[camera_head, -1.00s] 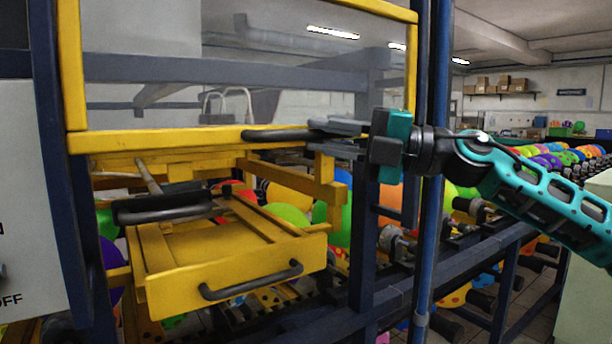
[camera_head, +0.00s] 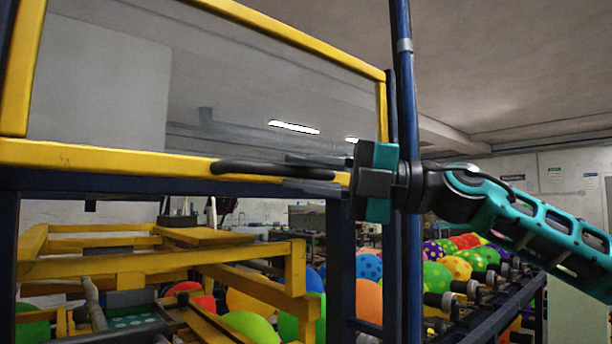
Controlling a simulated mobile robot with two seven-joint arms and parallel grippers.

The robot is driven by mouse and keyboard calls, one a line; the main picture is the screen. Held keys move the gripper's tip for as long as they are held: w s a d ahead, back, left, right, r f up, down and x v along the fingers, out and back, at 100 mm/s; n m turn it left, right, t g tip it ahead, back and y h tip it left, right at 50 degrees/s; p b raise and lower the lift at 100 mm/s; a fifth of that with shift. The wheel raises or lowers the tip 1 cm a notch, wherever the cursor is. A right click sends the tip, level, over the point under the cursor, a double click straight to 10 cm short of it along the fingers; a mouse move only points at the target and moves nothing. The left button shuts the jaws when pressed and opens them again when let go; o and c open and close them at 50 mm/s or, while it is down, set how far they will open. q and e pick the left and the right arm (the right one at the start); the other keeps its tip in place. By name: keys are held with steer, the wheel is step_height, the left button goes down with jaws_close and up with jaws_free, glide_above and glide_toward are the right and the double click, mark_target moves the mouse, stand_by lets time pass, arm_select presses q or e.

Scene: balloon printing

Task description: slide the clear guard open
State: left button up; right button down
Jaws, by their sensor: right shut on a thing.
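The clear guard is a transparent pane in a yellow frame (camera_head: 110,157), filling the upper left of the head view. Its bottom bar carries a dark handle (camera_head: 255,169). My right gripper (camera_head: 318,173) comes in from the right and is shut on that handle at its right end. Below the guard, the yellow printing frame (camera_head: 130,266) is uncovered, with a gap between it and the guard's bottom bar. My left gripper is not in view.
A blue upright post (camera_head: 407,130) stands right beside my right gripper. Colourful balloons (camera_head: 460,262) lie along a dark rack at the right, and more (camera_head: 250,325) sit behind the yellow frame.

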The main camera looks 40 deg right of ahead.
steer(key=shift+r, duration=0.1)
steer(key=c, duration=1.1)
jaws_free()
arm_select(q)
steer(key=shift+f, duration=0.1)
arm_select(e)
steer(key=shift+d, duration=0.1)
steer(key=shift+s+d+f+b, duration=0.15)
steer(key=shift+f+b, duration=0.1)
steer(key=shift+b, duration=0.2)
arm_select(q)
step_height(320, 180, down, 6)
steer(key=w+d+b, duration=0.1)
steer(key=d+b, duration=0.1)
steer(key=b, duration=0.6)
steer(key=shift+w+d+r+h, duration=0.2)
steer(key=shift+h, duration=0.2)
arm_select(e)
steer(key=v, duration=1.2)
steer(key=shift+s, duration=0.15)
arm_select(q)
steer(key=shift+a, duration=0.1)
arm_select(e)
steer(key=shift+d+r, duration=0.1)
steer(key=shift+r, duration=0.05)
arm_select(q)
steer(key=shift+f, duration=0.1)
